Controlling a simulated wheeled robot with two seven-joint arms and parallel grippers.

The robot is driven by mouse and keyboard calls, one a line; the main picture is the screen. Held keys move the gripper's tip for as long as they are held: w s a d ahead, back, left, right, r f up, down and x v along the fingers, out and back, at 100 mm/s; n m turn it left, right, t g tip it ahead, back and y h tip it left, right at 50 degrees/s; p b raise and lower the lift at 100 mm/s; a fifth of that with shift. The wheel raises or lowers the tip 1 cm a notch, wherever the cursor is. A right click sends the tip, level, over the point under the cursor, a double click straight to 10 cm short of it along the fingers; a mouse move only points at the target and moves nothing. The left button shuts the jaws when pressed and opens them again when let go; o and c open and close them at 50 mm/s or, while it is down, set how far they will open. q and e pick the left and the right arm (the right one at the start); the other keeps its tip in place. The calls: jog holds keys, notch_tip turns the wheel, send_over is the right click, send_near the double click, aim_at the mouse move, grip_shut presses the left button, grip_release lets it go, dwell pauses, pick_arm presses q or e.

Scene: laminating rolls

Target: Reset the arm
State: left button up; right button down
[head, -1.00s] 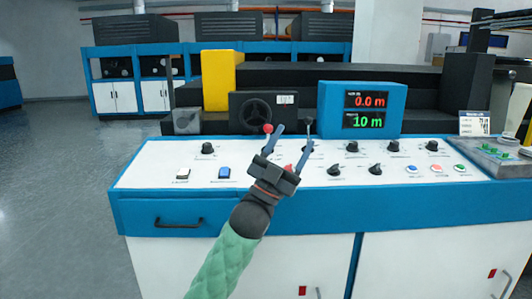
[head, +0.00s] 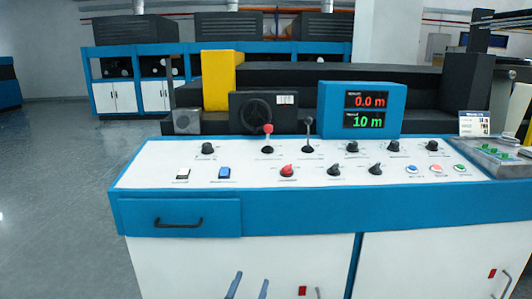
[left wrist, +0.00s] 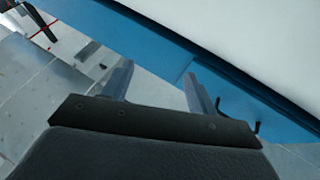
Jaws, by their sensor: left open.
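My left gripper (head: 248,287) is at the bottom edge of the head view, low in front of the white cabinet doors. Only its two blue-grey fingertips show there; they are apart with nothing between them. In the left wrist view the same gripper (left wrist: 158,85) is open and empty, with the blue console edge (left wrist: 140,35) beyond the fingers. The rest of the left arm is out of the head view. My right gripper is in neither view.
The console's white panel (head: 240,172) carries a red-tipped lever (head: 268,131), a black lever (head: 308,128), a red knob (head: 287,170) and buttons. A display (head: 363,110) reads 0.0 m and 10 m. A drawer handle (head: 179,222) sticks out at left. Open floor (head: 60,180) lies left.

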pick_arm(q)
jog(key=s+f+n+g+y, duration=0.2)
jog(key=s+f+g, duration=0.1)
jog(key=s+f, duration=1.3)
jog(key=s+a+r+g+y+p, duration=0.2)
jog(key=s+a+r+g+p, duration=0.2)
jog(key=p, duration=0.7)
jog(key=s+a+r+g+y+p, duration=0.2)
jog(key=s+a+r+g+p, duration=0.3)
jog(key=s+r+g+p, duration=0.3)
jog(key=s+g+p, duration=0.3)
jog(key=g, duration=0.1)
jog(key=shift+s+a+r+g+y, duration=0.2)
jog(key=shift+s+a+g+y, duration=0.1)
jog(key=shift+s, duration=0.25)
jog(key=shift+c, duration=0.2)
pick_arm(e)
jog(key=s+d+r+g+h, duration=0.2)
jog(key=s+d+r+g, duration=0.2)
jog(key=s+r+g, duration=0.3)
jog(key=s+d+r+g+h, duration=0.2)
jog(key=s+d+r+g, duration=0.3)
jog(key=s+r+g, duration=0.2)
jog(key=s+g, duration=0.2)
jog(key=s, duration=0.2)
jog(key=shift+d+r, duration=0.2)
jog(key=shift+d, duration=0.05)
